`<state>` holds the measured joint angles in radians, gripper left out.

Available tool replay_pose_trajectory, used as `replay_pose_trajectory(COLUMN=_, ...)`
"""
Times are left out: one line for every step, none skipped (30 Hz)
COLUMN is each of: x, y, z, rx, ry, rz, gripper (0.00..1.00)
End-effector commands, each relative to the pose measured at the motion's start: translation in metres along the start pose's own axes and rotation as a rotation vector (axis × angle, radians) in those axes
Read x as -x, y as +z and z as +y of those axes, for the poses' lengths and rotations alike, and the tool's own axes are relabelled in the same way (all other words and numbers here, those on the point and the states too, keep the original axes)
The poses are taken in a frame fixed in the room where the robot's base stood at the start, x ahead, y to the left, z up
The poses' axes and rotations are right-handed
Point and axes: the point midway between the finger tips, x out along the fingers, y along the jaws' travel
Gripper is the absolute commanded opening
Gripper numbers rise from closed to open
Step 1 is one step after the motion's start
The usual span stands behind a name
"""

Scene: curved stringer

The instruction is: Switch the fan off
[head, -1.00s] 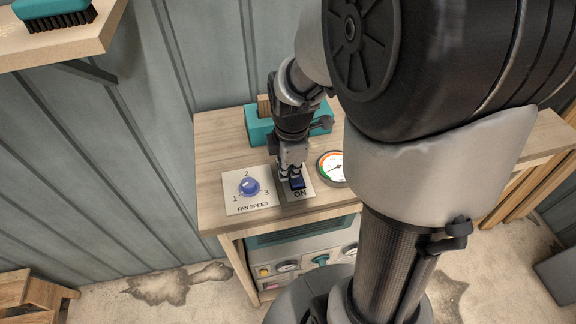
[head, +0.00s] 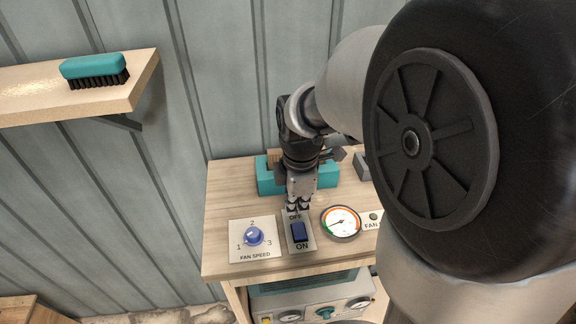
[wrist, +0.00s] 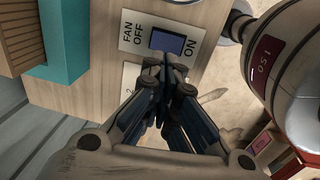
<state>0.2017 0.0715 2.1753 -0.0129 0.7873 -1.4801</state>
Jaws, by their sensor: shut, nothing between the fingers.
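The fan switch is a blue rocker (head: 299,232) on a pale plate, with OFF at its far end and ON at its near end. It also shows in the wrist view (wrist: 168,41). My gripper (head: 298,208) points down at the OFF end of the plate, its fingers closed together and empty. In the wrist view the fingertips (wrist: 166,62) lie just beside the rocker; I cannot tell whether they touch the plate. The tilt of the rocker is hard to judge. A small dark lamp (head: 374,216) sits on a partly hidden FAN plate to the right.
A blue fan-speed knob (head: 254,236) is left of the switch, and a round gauge (head: 341,222) right of it, its needle toward the lower left. A teal box (head: 268,178) stands behind my gripper. A shelf (head: 40,105) with a teal brush (head: 93,70) is at upper left.

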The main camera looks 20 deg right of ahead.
Motion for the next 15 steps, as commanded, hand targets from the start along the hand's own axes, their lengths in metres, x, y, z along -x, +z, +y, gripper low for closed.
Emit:
replay_pose_trajectory(x=0.011, y=0.000, z=0.003, rx=0.000, ry=0.006, rz=0.001, gripper=0.00)
replay_pose_trajectory(x=0.017, y=0.000, z=0.004, rx=0.000, ry=0.005, rz=0.001, gripper=0.00)
replay_pose_trajectory(x=0.025, y=0.000, z=0.005, rx=0.001, ry=0.005, rz=0.001, gripper=0.00)
replay_pose_trajectory(x=0.030, y=0.000, z=0.006, rx=0.001, ry=0.005, rz=0.001, gripper=0.00)
replay_pose_trajectory(x=0.035, y=0.000, z=0.006, rx=0.001, ry=0.004, rz=0.001, gripper=0.00)
replay_pose_trajectory(x=0.041, y=0.000, z=0.007, rx=0.001, ry=0.004, rz=0.001, gripper=0.00)
replay_pose_trajectory(x=0.044, y=0.000, z=0.007, rx=0.001, ry=0.003, rz=0.001, gripper=0.00)
replay_pose_trajectory(x=0.048, y=0.000, z=0.008, rx=0.001, ry=0.003, rz=0.001, gripper=0.00)
replay_pose_trajectory(x=0.051, y=0.000, z=0.008, rx=0.001, ry=0.002, rz=0.000, gripper=0.00)
replay_pose_trajectory(x=0.053, y=0.000, z=0.008, rx=0.001, ry=0.001, rz=0.000, gripper=0.00)
replay_pose_trajectory(x=0.055, y=0.000, z=0.009, rx=0.001, ry=0.001, rz=0.000, gripper=0.00)
replay_pose_trajectory(x=0.056, y=0.000, z=0.009, rx=0.001, ry=0.000, rz=0.000, gripper=0.00)
replay_pose_trajectory(x=0.057, y=0.000, z=0.009, rx=0.001, ry=0.000, rz=0.000, gripper=0.00)
replay_pose_trajectory(x=0.058, y=0.000, z=0.009, rx=0.001, ry=-0.001, rz=0.000, gripper=0.00)
replay_pose_trajectory(x=0.058, y=0.000, z=0.009, rx=0.001, ry=-0.001, rz=0.000, gripper=0.00)
